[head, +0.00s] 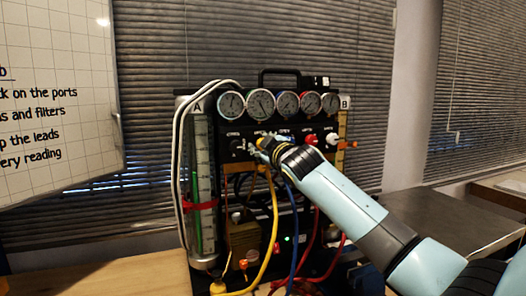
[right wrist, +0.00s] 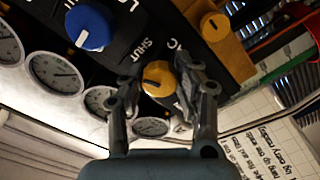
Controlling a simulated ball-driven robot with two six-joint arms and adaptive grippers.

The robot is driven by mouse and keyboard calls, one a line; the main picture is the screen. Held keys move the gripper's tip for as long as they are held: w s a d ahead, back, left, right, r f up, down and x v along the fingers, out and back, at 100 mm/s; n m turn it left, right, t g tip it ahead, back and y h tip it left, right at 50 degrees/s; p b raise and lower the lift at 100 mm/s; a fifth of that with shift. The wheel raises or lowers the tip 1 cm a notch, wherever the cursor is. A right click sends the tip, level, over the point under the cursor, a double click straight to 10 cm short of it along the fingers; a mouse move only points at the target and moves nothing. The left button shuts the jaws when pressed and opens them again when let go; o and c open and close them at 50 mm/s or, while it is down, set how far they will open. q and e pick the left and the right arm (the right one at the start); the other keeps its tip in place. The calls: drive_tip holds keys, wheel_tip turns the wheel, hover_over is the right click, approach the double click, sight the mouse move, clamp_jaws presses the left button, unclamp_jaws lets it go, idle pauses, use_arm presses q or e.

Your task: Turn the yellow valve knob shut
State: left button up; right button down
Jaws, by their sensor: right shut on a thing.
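The yellow valve knob (right wrist: 158,78) sits on the black panel, between the two fingers of my right gripper (right wrist: 157,88) in the right wrist view. The fingers are shut on it from both sides. The word SHUT is printed on the panel beside it; I cannot tell surely which way the knob points. In the head view my right gripper (head: 262,147) reaches the panel from the right and hides most of the knob. My left gripper is not in view.
A blue knob (right wrist: 90,27) is close by on the panel, and a red knob (head: 311,139) is farther right. A row of several gauges (head: 287,104) runs above. Yellow, blue and red hoses hang below. A whiteboard (head: 60,90) stands at the left.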

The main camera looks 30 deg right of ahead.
drive_tip(key=shift+f+m+b, duration=0.2)
drive_tip(key=shift+m+b, duration=0.6)
drive_tip(key=shift+m, duration=1.1)
drive_tip(key=c, duration=0.9)
unclamp_jaws()
drive_tip(key=shift+r, duration=0.15)
drive_tip(key=shift+c, duration=0.2)
drive_tip(key=shift+s, duration=0.15)
drive_tip(key=v, duration=1.1)
drive_tip(key=shift+s, duration=0.35)
drive_tip(key=shift+a, duration=0.15)
